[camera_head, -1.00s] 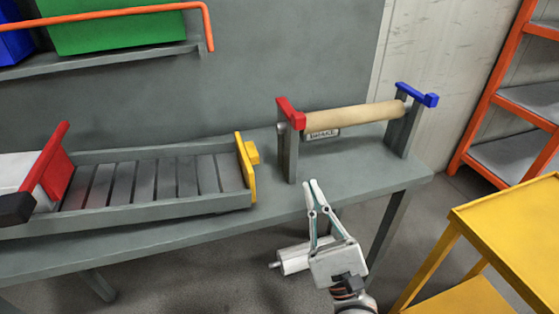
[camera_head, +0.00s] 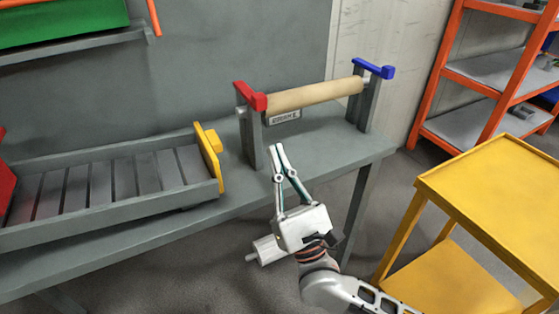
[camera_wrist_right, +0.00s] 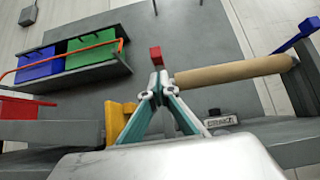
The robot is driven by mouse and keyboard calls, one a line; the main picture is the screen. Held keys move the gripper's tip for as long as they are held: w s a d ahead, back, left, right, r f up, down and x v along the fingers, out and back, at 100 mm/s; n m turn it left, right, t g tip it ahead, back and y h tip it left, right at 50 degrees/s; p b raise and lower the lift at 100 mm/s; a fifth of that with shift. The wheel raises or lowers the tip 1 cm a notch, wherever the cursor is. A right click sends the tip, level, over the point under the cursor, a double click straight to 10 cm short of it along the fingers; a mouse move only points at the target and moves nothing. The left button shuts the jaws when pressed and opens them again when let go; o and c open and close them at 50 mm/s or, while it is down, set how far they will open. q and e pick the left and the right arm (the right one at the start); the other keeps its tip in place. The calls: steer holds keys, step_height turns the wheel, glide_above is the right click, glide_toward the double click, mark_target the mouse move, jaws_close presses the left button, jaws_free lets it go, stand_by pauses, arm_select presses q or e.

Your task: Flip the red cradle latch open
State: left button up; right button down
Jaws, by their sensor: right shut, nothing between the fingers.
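The red cradle latch (camera_head: 250,96) sits on top of the left post (camera_head: 251,138) of the cradle on the grey bench. A tan roller (camera_head: 315,94) lies between this post and the right post, which bears a blue latch (camera_head: 374,69). My right gripper (camera_head: 277,148) is shut and empty, in front of and below the red latch, its fingers pointing up. In the right wrist view the red latch (camera_wrist_right: 155,54) shows just beyond the fingertips (camera_wrist_right: 158,76), which hide the post below it. A gap between fingertips and latch cannot be judged there. My left gripper is not in view.
A slatted grey tray (camera_head: 110,205) with a yellow end plate (camera_head: 209,155) lies left on the bench (camera_head: 330,150). A label plate (camera_head: 284,117) is under the roller. A yellow cart (camera_head: 490,175) stands right, before orange shelves (camera_head: 480,80).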

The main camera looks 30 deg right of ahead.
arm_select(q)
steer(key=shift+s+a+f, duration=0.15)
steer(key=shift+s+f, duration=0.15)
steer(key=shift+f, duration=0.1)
arm_select(e)
steer(key=x, duration=0.6)
steer(key=shift+w+r, duration=0.2)
steer(key=shift+r, duration=0.05)
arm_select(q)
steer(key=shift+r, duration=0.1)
